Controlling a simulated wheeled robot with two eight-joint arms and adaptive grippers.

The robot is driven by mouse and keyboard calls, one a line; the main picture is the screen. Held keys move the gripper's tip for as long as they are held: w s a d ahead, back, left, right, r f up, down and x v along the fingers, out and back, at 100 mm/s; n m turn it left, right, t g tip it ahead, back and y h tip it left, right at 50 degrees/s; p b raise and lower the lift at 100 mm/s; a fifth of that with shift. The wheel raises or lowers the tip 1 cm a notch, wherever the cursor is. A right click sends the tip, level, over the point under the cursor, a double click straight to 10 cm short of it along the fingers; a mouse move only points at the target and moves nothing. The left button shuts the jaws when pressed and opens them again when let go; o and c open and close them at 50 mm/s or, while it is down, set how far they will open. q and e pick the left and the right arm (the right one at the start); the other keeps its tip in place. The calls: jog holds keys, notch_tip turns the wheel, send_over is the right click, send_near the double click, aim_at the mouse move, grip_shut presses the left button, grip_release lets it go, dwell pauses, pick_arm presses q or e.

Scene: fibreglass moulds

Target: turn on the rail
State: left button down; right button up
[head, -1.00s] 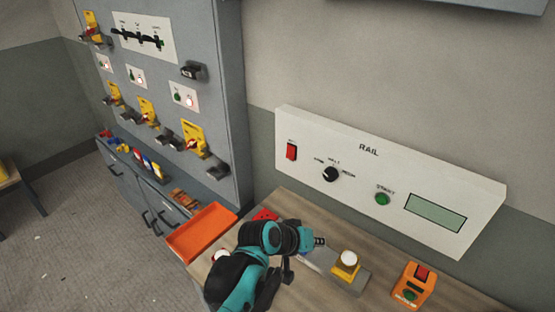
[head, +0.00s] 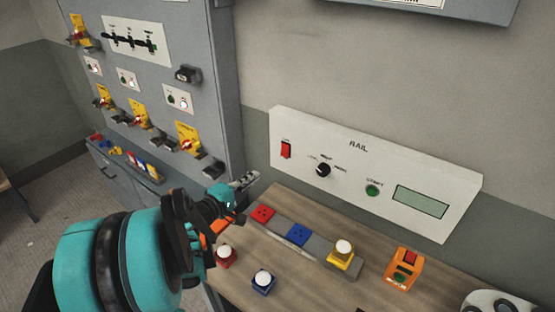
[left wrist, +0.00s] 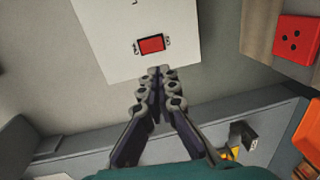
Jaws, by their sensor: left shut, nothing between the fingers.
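The rail panel (head: 340,215) is a white box on the wall marked RAIL. It has a red rocker switch (head: 286,150) at its left end, a black selector knob (head: 323,170), a green START button (head: 372,190) and a grey-green display (head: 420,202). My left gripper (head: 246,180) is shut and empty, left of and below the red switch in the head view. In the left wrist view the shut fingertips (left wrist: 160,72) point at the panel, and the red switch (left wrist: 151,44) lies just beyond them. I cannot tell whether they touch the panel. My right gripper is not in view.
A wooden table (head: 290,205) stands below the panel. It holds a strip with a red socket block (head: 263,214), a blue one (head: 299,235) and a yellow button block (head: 341,254). An orange control box (head: 402,268) stands to the right. A grey switch cabinet (head: 215,100) stands on the left.

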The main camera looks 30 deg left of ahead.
aim_at(284, 156)
pick_arm(q)
jog(key=w, duration=0.4)
jog(key=w+f+b, duration=0.1)
jog(key=w, duration=0.4)
jog(key=w+d+b, duration=0.1)
jog(key=w, duration=0.4)
jog(key=shift+d+f, duration=0.1)
jog(key=shift+f, duration=0.25)
jog(key=shift+w+d+f+b, duration=0.1)
jog(key=shift+w+f+b, duration=0.25)
jog(key=shift+b, duration=0.15)
jog(key=shift+s+r, duration=0.1)
jog(key=shift+r, duration=0.1)
jog(key=shift+f, duration=0.1)
